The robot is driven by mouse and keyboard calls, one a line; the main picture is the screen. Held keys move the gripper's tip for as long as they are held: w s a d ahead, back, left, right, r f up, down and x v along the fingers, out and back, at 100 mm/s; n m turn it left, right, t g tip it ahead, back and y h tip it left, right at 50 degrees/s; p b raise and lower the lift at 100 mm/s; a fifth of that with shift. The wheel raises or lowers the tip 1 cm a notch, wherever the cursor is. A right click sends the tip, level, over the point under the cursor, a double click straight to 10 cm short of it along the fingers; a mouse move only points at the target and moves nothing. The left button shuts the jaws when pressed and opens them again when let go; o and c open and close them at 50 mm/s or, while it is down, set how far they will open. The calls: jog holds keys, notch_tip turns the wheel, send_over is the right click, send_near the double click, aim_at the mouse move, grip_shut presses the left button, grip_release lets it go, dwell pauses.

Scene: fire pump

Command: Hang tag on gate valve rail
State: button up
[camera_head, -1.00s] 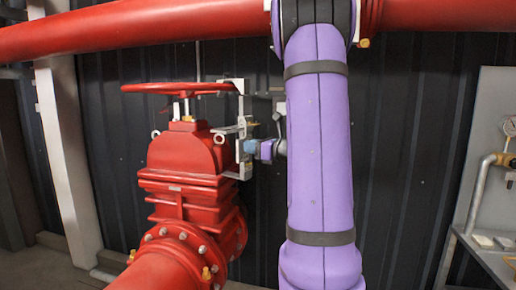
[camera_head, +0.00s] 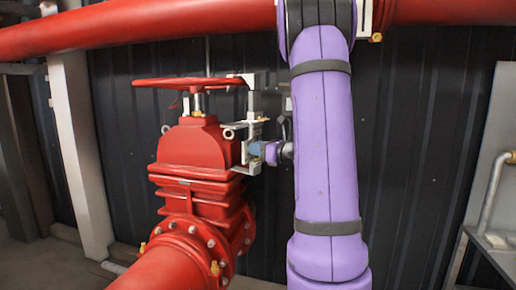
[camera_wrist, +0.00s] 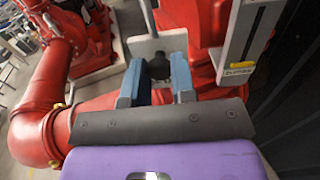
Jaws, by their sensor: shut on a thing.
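The red gate valve (camera_head: 197,150) stands left of my arm in the head view, with its red handwheel (camera_head: 190,83) on top. A pale metal upright that looks like the rail (camera_head: 252,100) stands at its right side; it seems to show in the wrist view (camera_wrist: 240,50) with a yellow label. My gripper (camera_head: 256,149) is at the valve's right side by this metalwork. In the wrist view its blue fingers (camera_wrist: 156,72) are shut on a pale grey plate, apparently the tag (camera_wrist: 157,44). I cannot tell whether the tag touches the rail.
A red pipe (camera_head: 150,30) crosses overhead, behind my arm. A pale post (camera_head: 80,150) stands at the left. A dark corrugated wall (camera_head: 410,150) is close behind, and a grey panel with a shelf (camera_head: 490,170) is at the right edge.

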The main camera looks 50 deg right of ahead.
jog(key=o, duration=0.8)
jog(key=s, duration=1)
jog(key=shift+s+d, duration=0.4)
